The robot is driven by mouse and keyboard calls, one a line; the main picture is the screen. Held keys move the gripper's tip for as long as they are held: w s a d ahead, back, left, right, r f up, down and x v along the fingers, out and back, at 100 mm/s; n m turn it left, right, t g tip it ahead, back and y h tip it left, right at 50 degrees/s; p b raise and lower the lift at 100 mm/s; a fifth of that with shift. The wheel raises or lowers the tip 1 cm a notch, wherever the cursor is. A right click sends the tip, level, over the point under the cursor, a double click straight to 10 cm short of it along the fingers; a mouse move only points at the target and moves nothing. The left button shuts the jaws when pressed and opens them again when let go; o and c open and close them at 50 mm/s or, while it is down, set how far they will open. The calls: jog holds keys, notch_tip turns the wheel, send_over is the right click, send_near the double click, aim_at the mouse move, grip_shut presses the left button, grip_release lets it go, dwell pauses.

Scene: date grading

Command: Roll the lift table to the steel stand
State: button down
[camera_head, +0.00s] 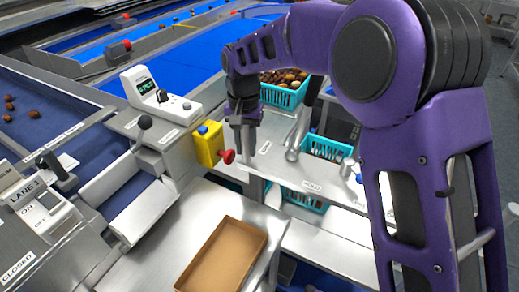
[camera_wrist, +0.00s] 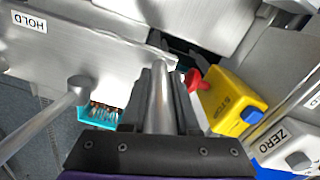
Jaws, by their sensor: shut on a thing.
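My gripper (camera_head: 242,145) points down over the steel surfaces in the middle of the head view. In the wrist view its dark fingers are shut on a round steel bar (camera_wrist: 161,100), which stands between them. Where the bar is fixed is hidden, so I cannot tell whether it belongs to the lift table. A steel top labelled HOLD (camera_head: 335,193) lies right of and below my gripper; it also fills the upper left of the wrist view (camera_wrist: 85,48). A second steel post (camera_head: 299,133) rises beside it. I cannot tell surely which surface is the lift table or the steel stand.
A yellow box with a red button (camera_head: 208,146) is close left of my gripper. A turquoise crate of dates (camera_head: 284,95) stands behind; another (camera_head: 328,149) sits at right. A cardboard tray (camera_head: 188,286) lies on the front steel top. A scale (camera_head: 150,88) stands at left.

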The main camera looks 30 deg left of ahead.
jog(key=shift+a+r, duration=0.1)
jog(key=shift+a, duration=0.4)
jog(key=c, duration=0.7)
grip_release()
jog(key=shift+a, duration=0.1)
jog(key=shift+o, duration=0.2)
notch_tip(320, 180, up, 17)
jog(key=shift+r, duration=0.15)
